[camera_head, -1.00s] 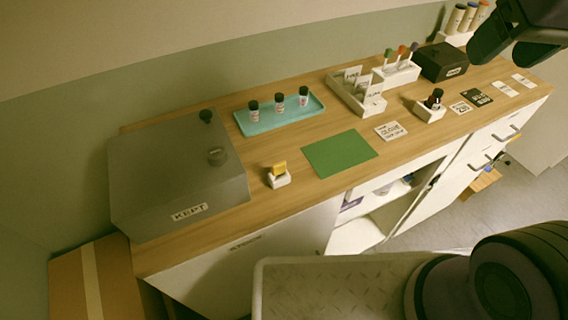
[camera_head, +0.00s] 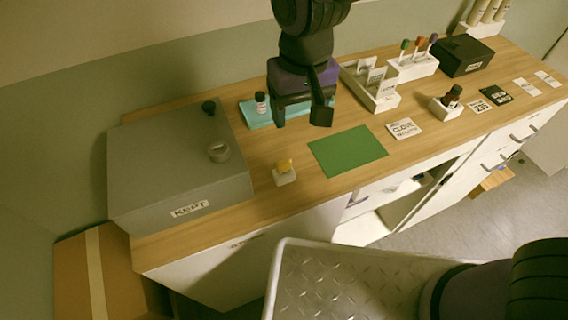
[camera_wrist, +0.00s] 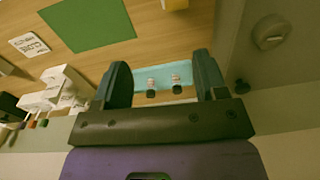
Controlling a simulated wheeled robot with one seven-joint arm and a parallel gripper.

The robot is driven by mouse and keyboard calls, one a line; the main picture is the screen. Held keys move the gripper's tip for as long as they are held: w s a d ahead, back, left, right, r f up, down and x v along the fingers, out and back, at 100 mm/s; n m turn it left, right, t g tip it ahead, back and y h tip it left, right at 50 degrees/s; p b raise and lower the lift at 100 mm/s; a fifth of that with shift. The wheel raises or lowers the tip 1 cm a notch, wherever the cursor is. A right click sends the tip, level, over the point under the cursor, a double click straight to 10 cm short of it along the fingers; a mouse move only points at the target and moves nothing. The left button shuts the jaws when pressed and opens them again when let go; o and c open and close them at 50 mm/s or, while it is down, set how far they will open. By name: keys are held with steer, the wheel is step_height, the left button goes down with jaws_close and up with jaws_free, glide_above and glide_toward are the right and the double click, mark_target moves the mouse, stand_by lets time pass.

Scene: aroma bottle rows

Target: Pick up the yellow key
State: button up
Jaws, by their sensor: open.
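The yellow key (camera_head: 284,164) stands in a small white holder (camera_head: 285,177) on the wooden counter, between the grey KEPT box and the green mat. My gripper (camera_head: 301,118) hangs above the counter, in front of the teal tray, up and to the right of the key. It is apart from the key and its jaws are open and empty. In the wrist view my gripper's fingers (camera_wrist: 165,80) frame the teal tray. The white holder (camera_wrist: 174,4) shows at the top edge there; the key itself is cut off.
The grey KEPT box (camera_head: 165,165) stands left of the key. A green mat (camera_head: 347,151) lies right of it. The teal tray (camera_head: 252,116) holds small bottles, partly hidden by my arm. A white card rack (camera_head: 377,97) and a small bottle stand (camera_head: 444,110) are further right.

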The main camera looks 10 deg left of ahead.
steer(key=shift+n, duration=0.3)
steer(key=s+a+f, duration=0.1)
steer(key=a+f, duration=0.1)
steer(key=shift+s+a+f, duration=0.3)
steer(key=shift+s+f, duration=0.05)
steer(key=shift+f, duration=0.05)
glide_above(284, 161)
steer(key=f, duration=0.4)
steer(key=shift+w+a+f, duration=0.25)
steer(key=shift+a, duration=0.05)
steer(key=shift+s+d+f, duration=0.1)
steer(key=shift+d+f, duration=0.05)
steer(key=shift+f, duration=1.3)
steer(key=shift+s+d+f, duration=0.1)
steer(key=shift+f, duration=1.35)
steer(key=c, duration=1)
steer(key=shift+r, duration=0.1)
